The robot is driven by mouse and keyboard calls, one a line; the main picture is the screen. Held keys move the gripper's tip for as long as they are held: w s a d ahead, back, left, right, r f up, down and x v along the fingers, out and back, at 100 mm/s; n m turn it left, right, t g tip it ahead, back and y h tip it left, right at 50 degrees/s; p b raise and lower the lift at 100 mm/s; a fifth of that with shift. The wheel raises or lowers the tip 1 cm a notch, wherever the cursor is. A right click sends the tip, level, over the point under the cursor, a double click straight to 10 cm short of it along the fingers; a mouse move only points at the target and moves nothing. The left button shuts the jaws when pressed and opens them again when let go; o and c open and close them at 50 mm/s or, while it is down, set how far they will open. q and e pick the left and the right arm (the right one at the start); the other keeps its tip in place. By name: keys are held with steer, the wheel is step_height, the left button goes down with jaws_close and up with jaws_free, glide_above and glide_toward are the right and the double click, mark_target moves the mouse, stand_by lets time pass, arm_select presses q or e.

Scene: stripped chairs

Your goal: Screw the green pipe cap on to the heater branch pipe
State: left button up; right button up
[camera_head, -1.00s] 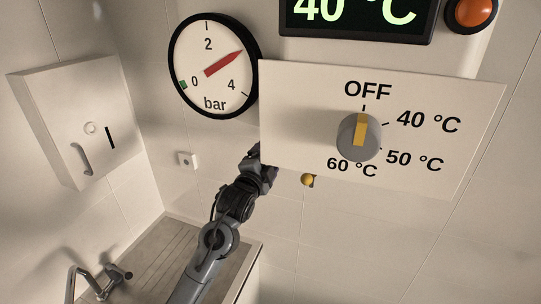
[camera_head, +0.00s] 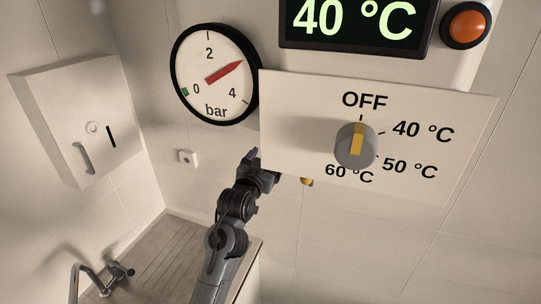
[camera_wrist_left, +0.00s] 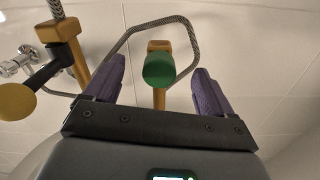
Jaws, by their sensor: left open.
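In the left wrist view, the green pipe cap (camera_wrist_left: 159,70) is in the middle, in line with the brass heater branch pipe (camera_wrist_left: 159,98). I cannot tell how firmly it sits on the pipe. My left gripper (camera_wrist_left: 158,66) is open, with one purple finger on each side of the cap and a visible gap to both. In the head view, my left gripper (camera_head: 252,160) is at the lower left edge of the white heater panel (camera_head: 290,130), which hides the cap and branch pipe. My right gripper is not in view.
A brass valve with a dark handle and yellow knob (camera_wrist_left: 17,102) stands left of the cap. A braided hose (camera_wrist_left: 125,42) loops behind. The panel carries a grey dial (camera_head: 352,148). A sink tap (camera_head: 90,275) is at lower left.

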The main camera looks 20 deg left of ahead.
arm_select(q)
steer(key=n, duration=1.2)
steer(key=shift+d, duration=0.1)
steer(key=shift+w+b, duration=0.3)
steer(key=shift+w, duration=0.95)
steer(key=shift+c, duration=0.2)
